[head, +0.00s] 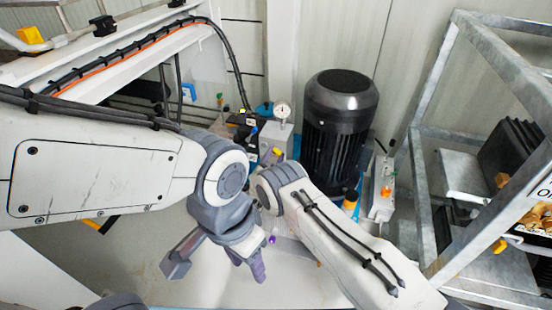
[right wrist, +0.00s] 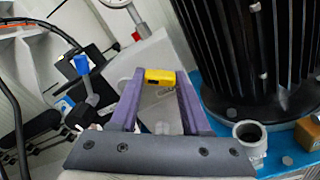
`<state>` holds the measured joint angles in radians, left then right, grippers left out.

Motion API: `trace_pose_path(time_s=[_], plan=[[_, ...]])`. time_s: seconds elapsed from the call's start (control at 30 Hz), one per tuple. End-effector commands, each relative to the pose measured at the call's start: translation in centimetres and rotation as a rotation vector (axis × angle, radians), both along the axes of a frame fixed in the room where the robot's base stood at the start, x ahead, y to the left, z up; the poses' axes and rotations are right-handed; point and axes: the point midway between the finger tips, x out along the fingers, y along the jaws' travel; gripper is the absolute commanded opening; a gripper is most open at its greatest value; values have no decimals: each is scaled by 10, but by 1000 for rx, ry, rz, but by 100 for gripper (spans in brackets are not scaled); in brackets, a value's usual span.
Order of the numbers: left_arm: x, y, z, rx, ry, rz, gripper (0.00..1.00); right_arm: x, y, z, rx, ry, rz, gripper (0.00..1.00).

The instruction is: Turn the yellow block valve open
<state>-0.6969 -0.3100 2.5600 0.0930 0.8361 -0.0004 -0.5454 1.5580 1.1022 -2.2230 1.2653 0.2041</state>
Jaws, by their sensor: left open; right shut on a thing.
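The yellow block valve handle (right wrist: 159,75) sits between the tips of my right gripper (right wrist: 158,82) in the right wrist view. The purple-grey fingers touch it from both sides and are shut on it. In the head view a small yellow part of the handle (head: 278,151) shows just beyond my right wrist, which hides most of the right gripper. The valve body under the handle is mostly hidden. My left gripper (head: 215,270) is open and empty, its fingers spread over the pale floor, away from the valve.
A black finned motor (head: 341,120) stands close to the right of the valve. A pressure gauge (head: 283,110) rises behind it. A lever with a blue tip (right wrist: 82,65) is to the left of my right fingers. A metal frame rack (head: 430,160) stands at the right.

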Motion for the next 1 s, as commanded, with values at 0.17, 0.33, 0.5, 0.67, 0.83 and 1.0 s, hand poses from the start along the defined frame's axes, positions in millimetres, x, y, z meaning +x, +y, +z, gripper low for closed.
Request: trace_pose_path(time_s=[0.17,0.33,0.5,0.67,0.83,1.0], plan=[[0,0,-12,0,0,0,50,-1,0,-4,-159,55,1,0],[0,0,-19,0,0,0,50,-1,0,-4,-297,101,1,0],[0,0,-24,0,0,0,50,-1,0,-4,-411,139,1,0],[0,0,-27,0,0,0,50,-1,0,-4,-492,166,2,0],[0,0,-29,0,0,0,50,-1,0,-4,-542,182,2,0],[0,0,-30,0,0,0,50,-2,0,-4,-565,191,2,0]])
